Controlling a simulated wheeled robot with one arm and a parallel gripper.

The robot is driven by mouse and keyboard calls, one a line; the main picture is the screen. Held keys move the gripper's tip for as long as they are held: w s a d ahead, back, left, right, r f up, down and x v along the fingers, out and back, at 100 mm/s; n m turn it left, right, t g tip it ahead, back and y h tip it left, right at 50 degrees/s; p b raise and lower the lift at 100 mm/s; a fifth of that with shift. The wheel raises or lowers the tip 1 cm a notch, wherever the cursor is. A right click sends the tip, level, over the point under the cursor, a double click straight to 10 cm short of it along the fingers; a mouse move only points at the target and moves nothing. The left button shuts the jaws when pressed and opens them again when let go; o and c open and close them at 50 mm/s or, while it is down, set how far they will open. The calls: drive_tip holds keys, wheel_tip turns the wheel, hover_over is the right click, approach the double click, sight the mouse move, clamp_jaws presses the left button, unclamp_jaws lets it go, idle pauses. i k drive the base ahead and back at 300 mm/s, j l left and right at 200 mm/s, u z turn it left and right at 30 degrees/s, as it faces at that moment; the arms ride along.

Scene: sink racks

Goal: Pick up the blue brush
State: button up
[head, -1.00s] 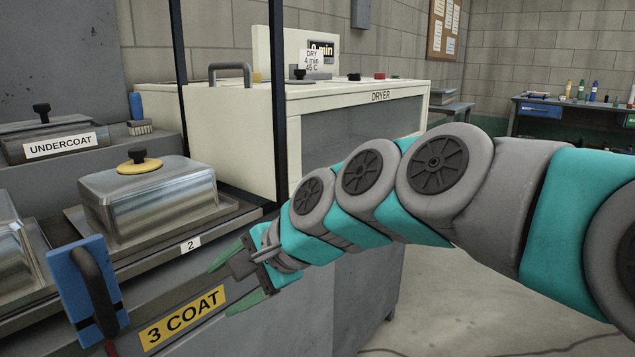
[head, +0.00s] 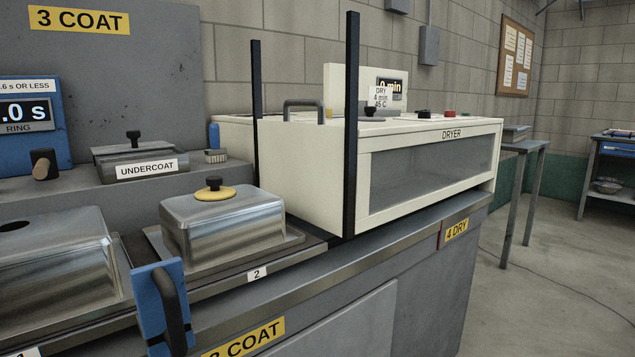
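The blue brush (head: 214,138) is in the head view, left of centre. It stands with its blue handle up and its pale bristle block down, on the raised ledge at the back of the counter. It is just right of the metal box labelled UNDERCOAT (head: 147,168) and left of the cream dryer. Nothing holds it. My gripper is out of view, so I cannot see its opening or where it is relative to the brush.
A steel lidded box with a yellow-based knob (head: 222,228) stands in front of the brush. A blue plate with a dark handle (head: 158,300) is at the counter's front edge. Dark upright posts (head: 352,130) stand by the dryer (head: 300,175). Open floor lies at right.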

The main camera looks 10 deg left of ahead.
sight(216, 153)
drive_tip(key=i+u, duration=0.1)
drive_tip(key=u, duration=0.75)
drive_tip(key=i+u, duration=0.15)
drive_tip(key=u, duration=0.3)
drive_tip(key=l+u, duration=0.1)
drive_tip(key=u, duration=0.3)
drive_tip(key=i, duration=0.05)
